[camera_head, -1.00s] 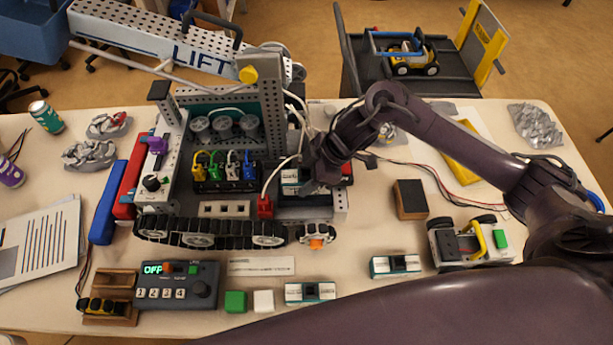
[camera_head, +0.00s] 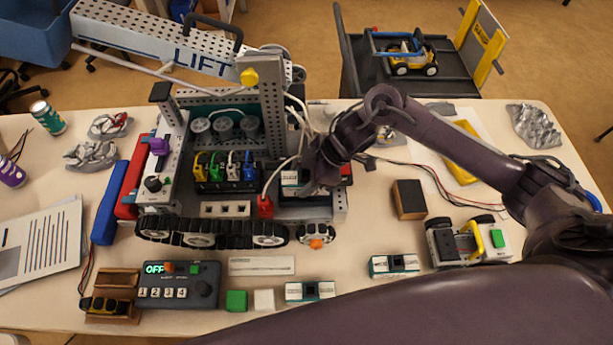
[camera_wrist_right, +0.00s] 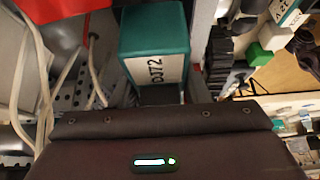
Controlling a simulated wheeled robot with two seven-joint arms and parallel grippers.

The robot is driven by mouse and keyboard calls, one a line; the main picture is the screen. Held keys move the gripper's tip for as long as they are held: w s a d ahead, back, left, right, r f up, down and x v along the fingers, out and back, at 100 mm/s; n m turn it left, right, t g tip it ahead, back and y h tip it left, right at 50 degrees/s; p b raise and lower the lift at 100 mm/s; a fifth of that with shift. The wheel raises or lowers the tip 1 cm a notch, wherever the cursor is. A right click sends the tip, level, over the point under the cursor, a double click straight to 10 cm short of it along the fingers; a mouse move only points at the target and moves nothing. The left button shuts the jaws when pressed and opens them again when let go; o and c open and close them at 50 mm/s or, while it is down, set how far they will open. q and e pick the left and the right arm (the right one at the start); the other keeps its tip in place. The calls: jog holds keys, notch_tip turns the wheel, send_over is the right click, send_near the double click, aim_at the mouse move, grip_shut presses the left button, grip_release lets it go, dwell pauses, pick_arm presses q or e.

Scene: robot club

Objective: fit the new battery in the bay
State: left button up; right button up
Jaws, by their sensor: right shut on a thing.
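The tracked robot (camera_head: 215,237) stands on the table with its battery bay (camera_head: 297,213) at its right front. My right gripper (camera_head: 305,182) is at the bay, shut on a teal battery with a white label (camera_head: 290,186). In the right wrist view the held battery (camera_wrist_right: 154,38) shows its teal end and printed label beyond my gripper's dark body. The head view shows it at the bay opening; how deep it sits is hidden by my gripper. Two similar batteries lie on the table, one in front (camera_head: 310,291) and one further right (camera_head: 394,265). My left gripper is not in view.
A red plug on a white cable (camera_head: 265,206) stands just left of the bay. A control box reading OFF (camera_head: 178,285), a green block (camera_head: 236,300) and a white block (camera_head: 264,299) lie in front. A dark block (camera_head: 409,199) and small rover (camera_head: 466,241) are on the right.

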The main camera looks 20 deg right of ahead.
dwell(0.7)
jog(key=shift+f, duration=0.85)
dwell(1.3)
